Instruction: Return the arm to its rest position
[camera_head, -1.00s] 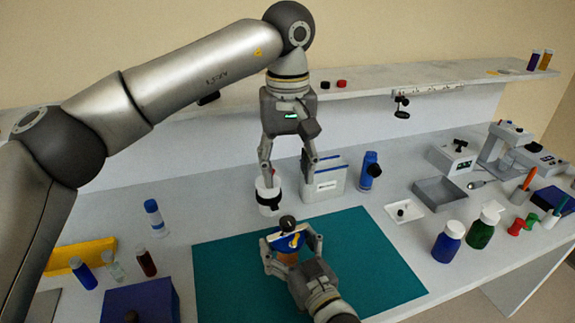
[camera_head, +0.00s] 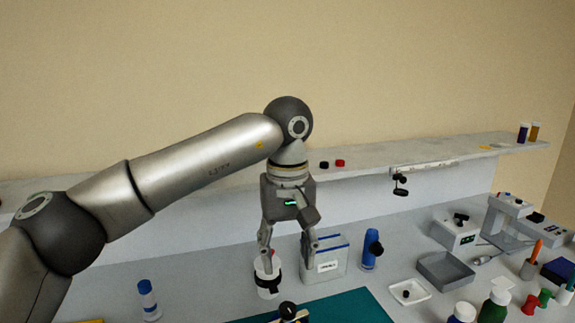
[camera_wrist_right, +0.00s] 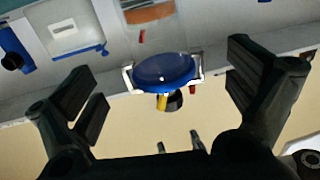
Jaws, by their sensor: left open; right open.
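My left gripper (camera_head: 287,253) is open, pointing down above the back of the bench. Its left finger overlaps a white container with a black band (camera_head: 267,283); I cannot tell whether they touch. My right gripper (camera_wrist_right: 160,88) is open in the right wrist view, one finger at each side. A blue round object with white side brackets (camera_wrist_right: 165,71) appears between those fingers, apart from both. In the head view the right gripper is not visible; only a black knob (camera_head: 288,310) shows at the bottom edge.
A white box with blue-edged contents (camera_head: 325,264) and a blue bottle (camera_head: 370,250) stand right of the left gripper. A grey tray (camera_head: 445,272), small white dish (camera_head: 410,292) and several bottles are farther right. A shelf (camera_head: 440,157) runs behind. The teal mat (camera_head: 345,306) shows at the bottom.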

